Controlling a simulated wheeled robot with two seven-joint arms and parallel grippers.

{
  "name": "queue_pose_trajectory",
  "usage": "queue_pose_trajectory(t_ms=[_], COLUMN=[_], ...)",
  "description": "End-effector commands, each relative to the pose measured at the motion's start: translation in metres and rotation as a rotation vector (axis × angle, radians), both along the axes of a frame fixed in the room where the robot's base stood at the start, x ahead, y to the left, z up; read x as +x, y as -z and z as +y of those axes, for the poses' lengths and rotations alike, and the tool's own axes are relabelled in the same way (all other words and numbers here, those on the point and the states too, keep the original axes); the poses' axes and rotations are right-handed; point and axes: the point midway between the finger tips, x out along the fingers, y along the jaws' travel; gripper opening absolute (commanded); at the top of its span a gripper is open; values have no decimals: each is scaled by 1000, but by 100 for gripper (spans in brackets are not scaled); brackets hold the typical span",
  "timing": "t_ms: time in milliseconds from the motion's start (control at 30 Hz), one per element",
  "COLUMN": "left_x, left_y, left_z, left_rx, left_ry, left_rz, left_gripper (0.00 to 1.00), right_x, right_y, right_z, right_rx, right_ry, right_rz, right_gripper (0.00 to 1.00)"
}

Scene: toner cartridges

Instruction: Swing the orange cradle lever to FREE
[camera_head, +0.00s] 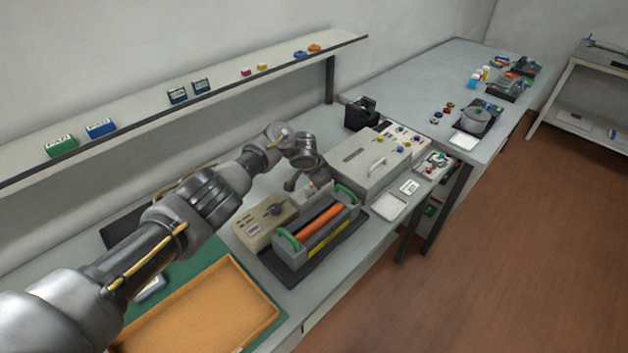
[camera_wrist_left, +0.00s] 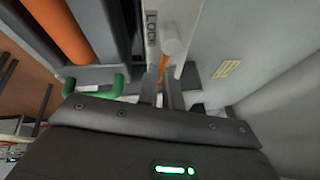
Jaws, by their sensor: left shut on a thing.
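The cradle (camera_head: 300,257) sits on the bench, with an orange roller (camera_head: 321,222) lying in it and green handles (camera_head: 345,193) at its ends. In the left wrist view the orange roller (camera_wrist_left: 62,28) and a green handle (camera_wrist_left: 98,90) are at the left. My left gripper (camera_wrist_left: 162,88) has its fingers close together around the small orange cradle lever (camera_wrist_left: 163,64), beside a light plate (camera_wrist_left: 154,60) lettered LOCK. In the head view my left arm reaches behind the cradle; the lever is hidden there.
A beige box with a dark knob (camera_head: 266,213) stands left of the cradle, and a large grey box with a handle (camera_head: 368,168) stands behind it. An orange tray (camera_head: 205,312) lies in front on a green mat. A shelf (camera_head: 225,83) runs above the bench.

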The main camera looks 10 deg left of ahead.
Motion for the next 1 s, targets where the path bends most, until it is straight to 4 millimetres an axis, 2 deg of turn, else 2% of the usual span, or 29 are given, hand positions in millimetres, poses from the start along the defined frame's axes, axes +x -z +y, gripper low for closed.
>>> queue_pose_trajectory(t_ms=[467,500,667,1000], left_x=[0,0,0,-1], left_y=[1,1,1,-3], left_z=[-2,-2,-1,0], left_rx=[-2,-2,-1,-2], left_ry=[-12,-12,-11,-11], left_rz=[0,0,1,0], left_gripper=[0,10,30,30], right_x=[0,0,1,2], right_y=[0,0,0,-2], right_z=[0,0,0,1], right_rx=[0,0,0,0], right_ry=[0,0,0,0], right_rz=[0,0,0,-2], right_gripper=[36,36,36,36])
